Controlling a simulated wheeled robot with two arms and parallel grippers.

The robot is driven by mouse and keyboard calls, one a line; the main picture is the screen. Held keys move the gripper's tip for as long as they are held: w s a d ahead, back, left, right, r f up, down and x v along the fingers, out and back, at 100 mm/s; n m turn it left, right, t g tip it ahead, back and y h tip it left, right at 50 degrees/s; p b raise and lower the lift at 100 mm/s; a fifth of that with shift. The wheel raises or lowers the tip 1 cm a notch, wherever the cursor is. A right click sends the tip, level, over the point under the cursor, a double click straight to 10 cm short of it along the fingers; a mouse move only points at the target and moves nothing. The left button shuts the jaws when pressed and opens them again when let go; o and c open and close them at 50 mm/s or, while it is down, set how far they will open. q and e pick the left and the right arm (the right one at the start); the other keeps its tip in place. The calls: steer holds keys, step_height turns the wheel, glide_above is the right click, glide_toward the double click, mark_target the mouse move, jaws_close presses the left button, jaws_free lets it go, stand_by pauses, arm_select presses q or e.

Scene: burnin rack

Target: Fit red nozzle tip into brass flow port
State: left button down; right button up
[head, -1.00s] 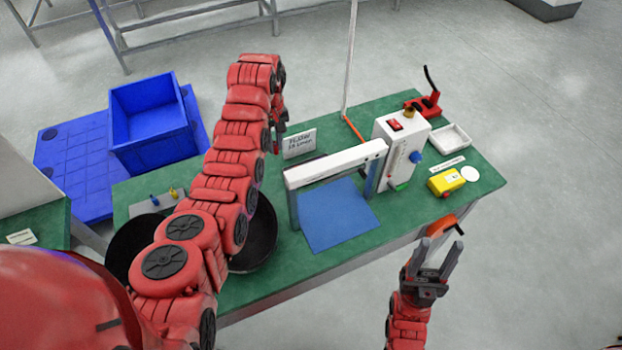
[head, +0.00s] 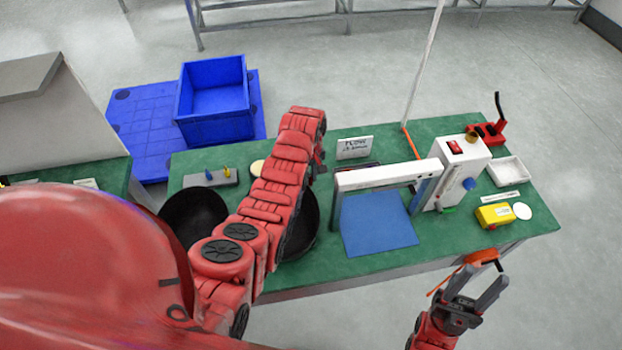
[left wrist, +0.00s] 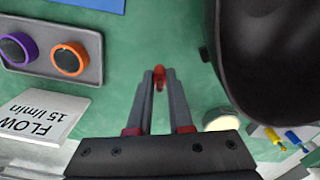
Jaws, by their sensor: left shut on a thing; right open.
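The red nozzle tip (left wrist: 160,77) shows between the fingertips of my left gripper (left wrist: 160,80) in the left wrist view, above the green table. My left gripper is shut on it. In the head view, my left gripper (head: 318,165) is left of the flow sign, and the tip is not clear there. My right gripper (head: 482,280) is open and empty, in front of the table's near edge.
A white frame (head: 388,177) stands over a blue mat (head: 378,225) between the left gripper and the box. Dark pans (head: 193,217) lie at the left; one fills the upper right of the wrist view (left wrist: 285,55). A flow sign (head: 355,147) and yellow device (head: 495,215) are near.

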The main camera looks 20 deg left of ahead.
arm_select(q)
steer(key=shift+f+p, duration=0.3)
steer(key=shift+f, duration=0.9)
steer(key=shift+f, duration=0.15)
steer(key=c, duration=0.8)
jaws_free()
steer(key=shift+c, duration=0.2)
